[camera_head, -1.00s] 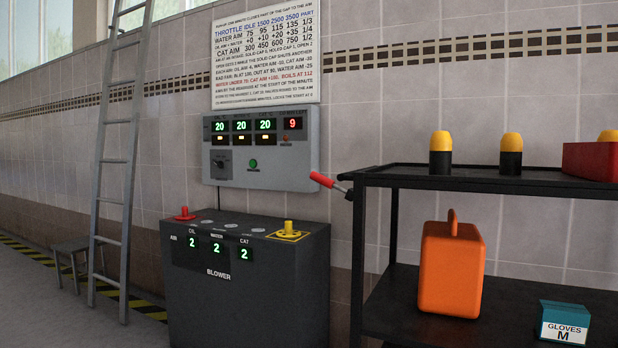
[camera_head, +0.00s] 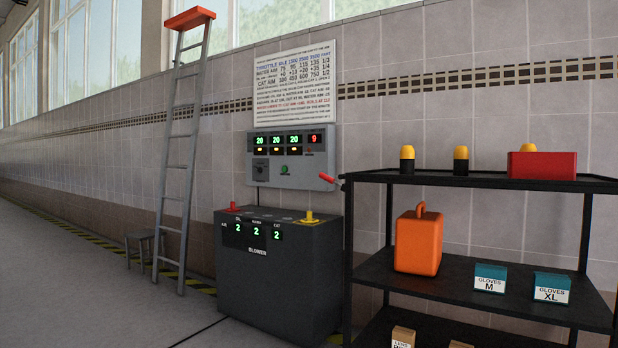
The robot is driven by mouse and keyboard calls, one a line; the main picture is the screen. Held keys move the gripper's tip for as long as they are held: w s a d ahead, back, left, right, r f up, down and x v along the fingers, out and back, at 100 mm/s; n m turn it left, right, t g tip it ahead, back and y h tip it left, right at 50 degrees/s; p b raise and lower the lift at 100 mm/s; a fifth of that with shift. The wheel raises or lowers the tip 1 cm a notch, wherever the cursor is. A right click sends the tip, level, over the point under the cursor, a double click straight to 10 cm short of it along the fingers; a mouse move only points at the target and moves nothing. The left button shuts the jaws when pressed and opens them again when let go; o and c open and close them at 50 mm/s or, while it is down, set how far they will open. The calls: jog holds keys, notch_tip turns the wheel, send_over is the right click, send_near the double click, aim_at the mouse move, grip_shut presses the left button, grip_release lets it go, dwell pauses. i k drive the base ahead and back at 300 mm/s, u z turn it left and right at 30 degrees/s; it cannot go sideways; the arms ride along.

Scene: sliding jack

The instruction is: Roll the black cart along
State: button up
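The black cart (camera_head: 485,181) stands at the right, close to the tiled wall. It has several open shelves and dark posts. Its top shelf bears two black canisters with yellow caps (camera_head: 407,160) and a red box (camera_head: 542,165) with another yellow cap showing behind it. The middle shelf (camera_head: 440,279) bears an orange can (camera_head: 418,241) and two glove boxes, M (camera_head: 489,278) and XL (camera_head: 552,287). My gripper is not in view.
A dark blower cabinet (camera_head: 280,284) stands just left of the cart, under a grey wall panel (camera_head: 291,160). A ladder (camera_head: 180,150) leans on the wall beside a stool (camera_head: 140,247). The floor (camera_head: 70,290) at the left is clear.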

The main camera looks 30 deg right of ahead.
aim_at(586, 310)
jog(key=u, duration=0.1)
jog(key=i, duration=1.3)
jog(key=z, duration=0.3)
jog(key=i, duration=1.25)
jog(key=z, duration=1.6)
jog(key=i, duration=0.8)
jog(key=z, duration=0.8)
